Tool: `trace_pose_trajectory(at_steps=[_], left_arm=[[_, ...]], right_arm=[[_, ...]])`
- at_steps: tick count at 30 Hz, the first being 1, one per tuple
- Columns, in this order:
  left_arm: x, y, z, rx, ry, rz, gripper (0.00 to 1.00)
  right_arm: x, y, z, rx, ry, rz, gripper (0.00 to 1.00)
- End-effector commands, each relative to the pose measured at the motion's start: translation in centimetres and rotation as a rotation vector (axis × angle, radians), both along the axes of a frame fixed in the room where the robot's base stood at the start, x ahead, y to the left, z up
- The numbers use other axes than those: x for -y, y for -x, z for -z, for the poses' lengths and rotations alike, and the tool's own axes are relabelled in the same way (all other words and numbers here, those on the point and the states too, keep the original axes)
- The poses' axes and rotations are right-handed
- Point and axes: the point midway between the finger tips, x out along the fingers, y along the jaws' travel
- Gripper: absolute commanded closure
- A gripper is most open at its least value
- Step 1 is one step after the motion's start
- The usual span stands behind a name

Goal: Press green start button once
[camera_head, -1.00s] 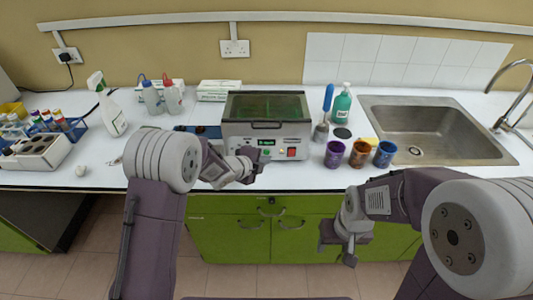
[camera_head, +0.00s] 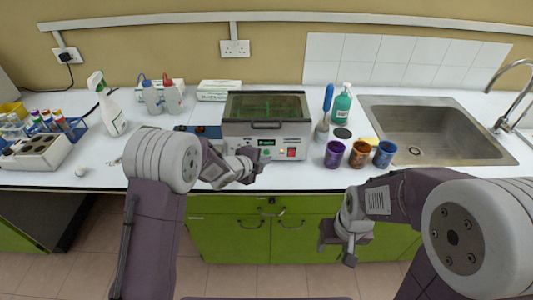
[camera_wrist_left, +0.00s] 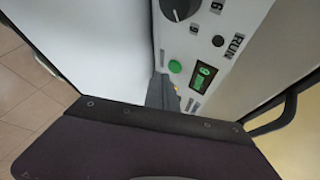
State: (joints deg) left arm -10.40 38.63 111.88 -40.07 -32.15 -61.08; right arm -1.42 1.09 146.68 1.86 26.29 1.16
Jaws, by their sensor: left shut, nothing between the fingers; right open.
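The green start button (camera_wrist_left: 175,66) shows in the left wrist view as a round button on the white front panel (camera_wrist_left: 215,45). It sits beside a small lit green display (camera_wrist_left: 203,77). My left gripper (camera_wrist_left: 160,82) is shut and empty, its tip close to the button; I cannot tell whether they touch. In the head view it is at the front of the white machine (camera_head: 300,142), below the display (camera_head: 266,142). I cannot make out the button there. My right gripper (camera_head: 341,247) is open and empty, in front of the green cabinet, away from the machine.
A black knob (camera_wrist_left: 180,8) is on the same panel, and a red switch (camera_head: 291,153) is at its right. Purple (camera_head: 334,155), brown (camera_head: 360,154) and blue (camera_head: 384,154) cups stand right of the machine. A sink (camera_head: 435,130) lies further right.

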Motion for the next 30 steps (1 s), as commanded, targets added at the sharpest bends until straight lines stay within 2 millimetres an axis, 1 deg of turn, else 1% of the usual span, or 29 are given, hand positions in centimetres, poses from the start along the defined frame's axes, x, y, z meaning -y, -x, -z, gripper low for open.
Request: trace_pose_trajectory(at_steps=[7, 14, 30], left_arm=[[0.0, -0.1, 0.0, 0.0, 0.0, 0.0, 1.0], [0.0, -0.8, 0.0, 0.0, -0.001, 0.001, 1.0], [0.0, -1.1, -0.1, 0.0, 0.0, 0.0, 1.0]], right_arm=[[0.0, 0.0, 0.0, 0.0, 0.0, 0.0, 0.47], [0.0, 0.0, -0.3, 0.0, 0.0, 0.0, 0.47], [0.0, 0.0, -0.4, 0.0, 0.0, 0.0, 0.47]])
